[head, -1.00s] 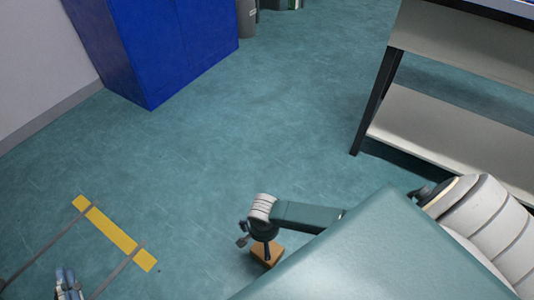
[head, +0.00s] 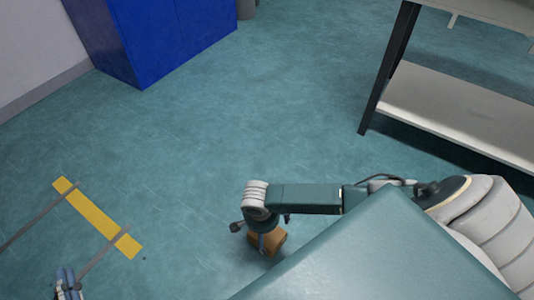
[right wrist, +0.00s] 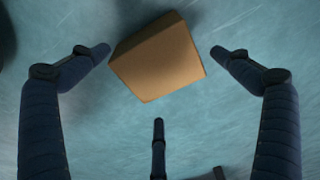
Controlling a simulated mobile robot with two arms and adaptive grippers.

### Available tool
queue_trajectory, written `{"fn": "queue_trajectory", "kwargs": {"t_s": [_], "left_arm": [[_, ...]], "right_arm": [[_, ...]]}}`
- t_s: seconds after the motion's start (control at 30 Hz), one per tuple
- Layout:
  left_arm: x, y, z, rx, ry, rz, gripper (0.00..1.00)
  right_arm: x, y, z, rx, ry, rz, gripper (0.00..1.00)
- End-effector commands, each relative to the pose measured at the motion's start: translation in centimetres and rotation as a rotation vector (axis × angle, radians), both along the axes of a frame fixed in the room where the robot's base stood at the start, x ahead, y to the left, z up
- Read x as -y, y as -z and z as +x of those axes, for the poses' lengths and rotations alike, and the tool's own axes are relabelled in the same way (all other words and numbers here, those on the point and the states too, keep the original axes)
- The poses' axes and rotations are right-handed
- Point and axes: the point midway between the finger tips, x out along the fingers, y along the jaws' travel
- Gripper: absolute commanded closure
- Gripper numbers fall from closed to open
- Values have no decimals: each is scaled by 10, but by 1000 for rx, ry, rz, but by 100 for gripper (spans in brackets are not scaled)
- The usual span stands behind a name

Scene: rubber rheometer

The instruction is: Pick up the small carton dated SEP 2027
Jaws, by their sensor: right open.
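A small plain brown carton (head: 270,241) is low in the head view, partly hidden by my right gripper (head: 264,236). No date print can be read on it. In the right wrist view the carton (right wrist: 158,62) appears tilted, its upper part between two spread fingertips; a third finger is below it. My right gripper (right wrist: 160,54) is open, with visible gaps on both sides of the carton and no clear grasp. My left gripper (head: 68,288) shows only partly at the bottom left, far from the carton; its opening is unclear.
A blue cabinet (head: 165,40) stands at the upper left by a pale wall. A bench with a lower shelf (head: 450,108) and dark leg is at the upper right. Yellow tape (head: 97,217) marks the floor at left. The green floor (head: 250,120) between is clear.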

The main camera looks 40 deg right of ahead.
Motion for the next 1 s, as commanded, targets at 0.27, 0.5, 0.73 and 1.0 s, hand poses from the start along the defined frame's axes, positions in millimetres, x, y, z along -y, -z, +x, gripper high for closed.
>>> {"fn": "queue_trajectory", "kwargs": {"t_s": [0.27,0.5,0.73,1.0], "left_arm": [[0,28,0,0,0,0,100],[0,52,0,0,0,0,100],[0,50,0,0,0,0,100],[0,48,0,0,0,0,100]], "right_arm": [[1,27,1,0,-2,-2,0],[3,55,2,1,-1,-2,0],[4,53,2,0,-1,-1,0],[3,53,1,0,0,0,0]]}}
